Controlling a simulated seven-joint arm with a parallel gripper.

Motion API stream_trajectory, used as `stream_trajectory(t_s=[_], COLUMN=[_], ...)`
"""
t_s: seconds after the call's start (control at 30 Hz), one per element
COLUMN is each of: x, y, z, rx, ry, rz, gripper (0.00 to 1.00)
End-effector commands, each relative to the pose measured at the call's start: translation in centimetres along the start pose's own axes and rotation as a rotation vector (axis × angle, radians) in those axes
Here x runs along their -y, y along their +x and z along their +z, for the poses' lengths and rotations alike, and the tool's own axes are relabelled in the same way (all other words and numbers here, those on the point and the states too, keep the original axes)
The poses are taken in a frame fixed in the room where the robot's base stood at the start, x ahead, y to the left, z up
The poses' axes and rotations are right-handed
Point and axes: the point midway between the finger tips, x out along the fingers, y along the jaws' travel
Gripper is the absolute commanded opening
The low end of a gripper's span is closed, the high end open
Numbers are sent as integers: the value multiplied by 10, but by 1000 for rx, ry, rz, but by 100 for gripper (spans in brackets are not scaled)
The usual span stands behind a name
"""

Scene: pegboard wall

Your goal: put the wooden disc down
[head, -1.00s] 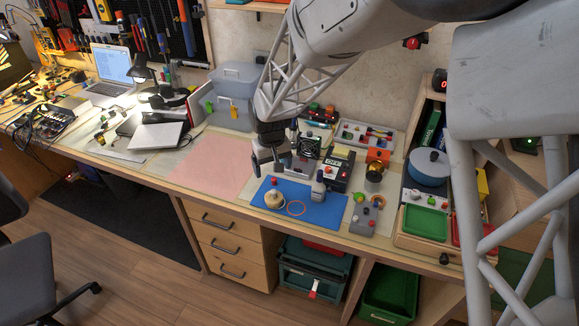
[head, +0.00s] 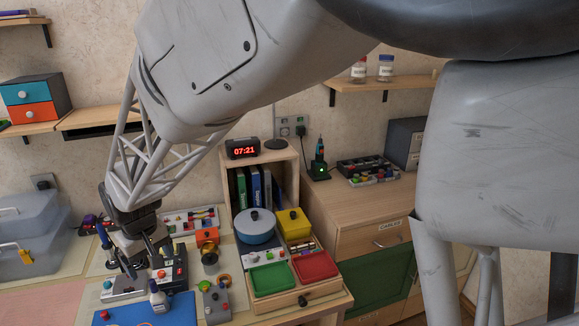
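My gripper (head: 141,268) hangs at the lower left of the head view, above the back edge of the blue mat (head: 178,310). Its two fingers look spread apart, and I see nothing held between them. The blue mat is cut off by the bottom edge of the picture. No wooden disc shows in this view; the part of the mat where a pale round piece lay earlier is out of frame.
A shelf unit with a clock (head: 243,149) stands behind.

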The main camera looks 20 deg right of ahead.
Motion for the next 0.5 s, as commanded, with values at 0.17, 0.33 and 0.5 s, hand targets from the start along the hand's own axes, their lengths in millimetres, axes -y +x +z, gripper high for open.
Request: stream_trajectory(t_s=[0.17,0.33,0.5], x=[-44,-76,-102], y=[-39,-66,-88], z=[49,98,150], rx=[-31,-53,-75], ry=[88,170,251], rz=[9,19,30], gripper=[86,86,86])
